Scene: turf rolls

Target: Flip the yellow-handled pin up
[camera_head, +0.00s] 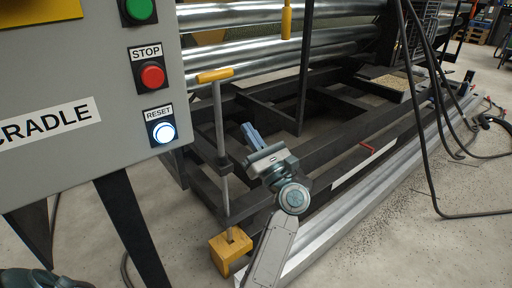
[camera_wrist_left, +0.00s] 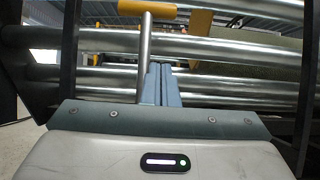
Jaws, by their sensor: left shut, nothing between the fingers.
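A pin with a yellow T-handle (camera_head: 214,75) and a grey metal rod stands nearly upright, its lower end at a yellow block (camera_head: 231,250) near the floor. My left gripper (camera_head: 252,136) is shut and empty, just right of the rod and below the handle in the head view. In the left wrist view the yellow handle (camera_wrist_left: 147,9) is at the top, and its rod runs down just left of my blue-grey gripper fingers (camera_wrist_left: 161,84). I cannot tell whether the fingers touch the rod. My right gripper is not in view.
A grey control panel (camera_head: 90,130) with green, red and lit reset buttons fills the left. Behind are shiny metal rollers (camera_head: 240,52) and a dark frame (camera_head: 300,165). Another yellow part (camera_head: 286,20) hangs at the top. Black cables (camera_head: 432,150) hang at right.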

